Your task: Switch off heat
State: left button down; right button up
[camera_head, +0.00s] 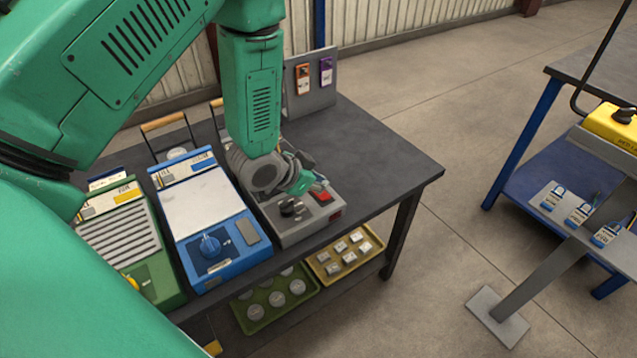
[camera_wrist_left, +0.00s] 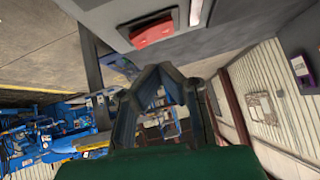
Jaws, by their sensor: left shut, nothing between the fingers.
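A grey unit (camera_head: 300,228) sits at the right of the row of devices on the dark table. Its top has a black knob (camera_head: 291,206) and a red rocker switch (camera_head: 321,197). The red switch also shows large near the top of the left wrist view (camera_wrist_left: 152,33). My left gripper (camera_head: 304,180) is over the grey unit, just behind the red switch in the head view. Its fingers (camera_wrist_left: 158,72) are shut and empty. I cannot tell whether they touch the unit. My arm hides the back of the unit. My right gripper is out of view.
A blue device (camera_head: 205,220) with a blue knob and a green device (camera_head: 125,245) stand to the left. An upright panel (camera_head: 310,85) holds orange and purple items behind. Trays (camera_head: 345,255) lie on the lower shelf. The table's right end (camera_head: 390,165) is clear.

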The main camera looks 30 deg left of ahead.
pick_arm(q)
notch_tip(320, 180, up, 2)
jog(key=shift+w+r+p, duration=0.15)
jog(key=shift+r+p, duration=0.1)
jog(key=shift+p, duration=0.4)
jog(key=a+v, duration=0.1)
jog(key=v, duration=0.8)
jog(key=shift+s+a, duration=0.2)
jog(key=shift+a, duration=0.25)
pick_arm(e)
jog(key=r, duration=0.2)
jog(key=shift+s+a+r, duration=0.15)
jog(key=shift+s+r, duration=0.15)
pick_arm(q)
jog(key=shift+a+f, duration=0.15)
jog(key=shift+a, duration=0.2)
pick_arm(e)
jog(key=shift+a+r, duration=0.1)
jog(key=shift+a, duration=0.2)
